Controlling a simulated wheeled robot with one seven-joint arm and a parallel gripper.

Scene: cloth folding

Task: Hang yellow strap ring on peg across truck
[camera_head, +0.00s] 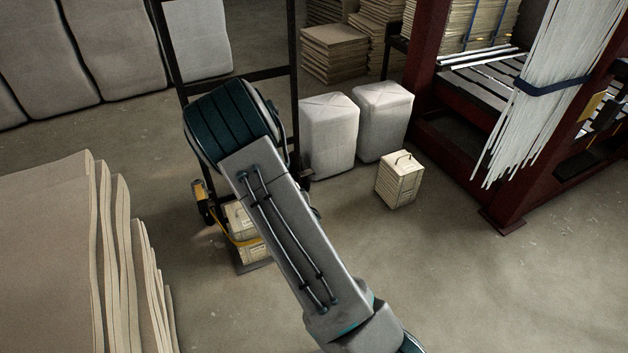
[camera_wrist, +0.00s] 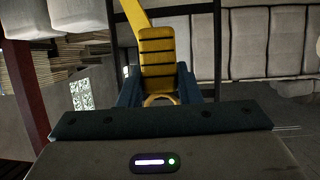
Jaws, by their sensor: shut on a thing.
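In the wrist view, my gripper (camera_wrist: 160,88) is shut on a yellow strap ring (camera_wrist: 158,55), whose yellow body has dark slots. A yellow band runs up from it, and a rounded loop shows between the dark blue fingers. In the head view, the black hand truck (camera_head: 294,70) stands behind my arm. A yellow strap (camera_head: 243,241) crosses the cream boxes (camera_head: 246,221) low on the truck. A yellow-and-black fitting (camera_head: 203,202) sits at the truck's left side. My arm hides much of the truck, and my fingers are not visible there. I cannot make out the peg.
Two pale wrapped bales (camera_head: 329,135) and a small cream box (camera_head: 399,180) stand right of the truck. A dark red machine frame (camera_head: 425,75) with hanging white strips is at the right. Cardboard sheets (camera_head: 45,260) fill the lower left. The right foreground floor is clear.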

